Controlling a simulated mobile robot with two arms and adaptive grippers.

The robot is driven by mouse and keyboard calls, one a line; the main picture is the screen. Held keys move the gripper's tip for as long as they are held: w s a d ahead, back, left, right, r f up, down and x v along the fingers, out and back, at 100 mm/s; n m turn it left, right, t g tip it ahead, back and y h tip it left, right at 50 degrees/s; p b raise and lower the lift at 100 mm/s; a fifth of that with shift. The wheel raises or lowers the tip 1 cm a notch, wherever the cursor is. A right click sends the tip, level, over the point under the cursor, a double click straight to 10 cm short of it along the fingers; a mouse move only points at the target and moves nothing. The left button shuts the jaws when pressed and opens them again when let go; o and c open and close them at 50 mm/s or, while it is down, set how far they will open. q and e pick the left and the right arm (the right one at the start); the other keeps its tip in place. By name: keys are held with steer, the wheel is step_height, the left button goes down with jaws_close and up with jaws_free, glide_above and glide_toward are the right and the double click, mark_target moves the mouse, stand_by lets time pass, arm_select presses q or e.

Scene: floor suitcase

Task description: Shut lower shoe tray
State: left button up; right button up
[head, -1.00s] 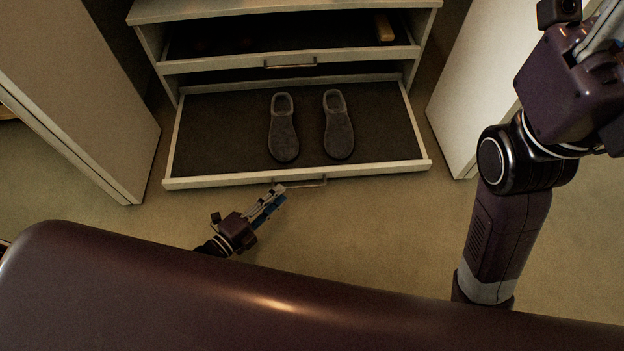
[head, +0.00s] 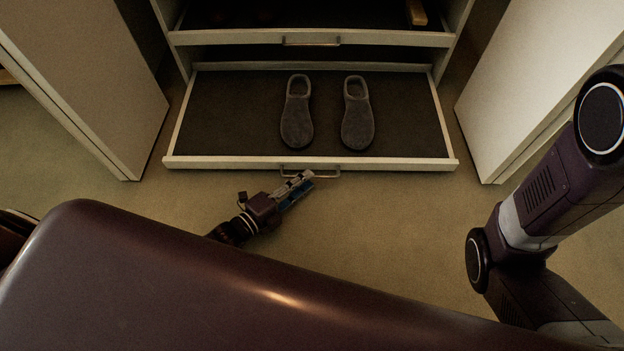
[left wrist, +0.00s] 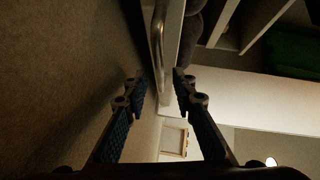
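The lower shoe tray (head: 220,163) is pulled out of the cabinet, low above the floor. It has a dark base, a pale front and a metal bar handle (head: 325,174). Two grey slippers (head: 297,118) lie side by side on it. My left gripper (head: 304,179) is at the front of the tray, by the handle and partly covering its left part. In the left wrist view its two fingers (left wrist: 158,88) are apart with nothing between them, and the handle (left wrist: 157,38) lies just ahead. My right arm shows at the right, but its gripper is out of view.
An upper tray (head: 385,39) with its own handle sits above, holding a wooden item (head: 416,12). Cabinet doors stand open at the left (head: 85,80) and right (head: 530,80). The carpet in front of the lower tray is clear apart from my left arm.

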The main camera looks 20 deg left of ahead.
arm_select(q)
steer(key=shift+b+x, duration=0.55)
steer(key=shift+x, duration=1.05)
steer(key=shift+c, duration=0.5)
jaws_close()
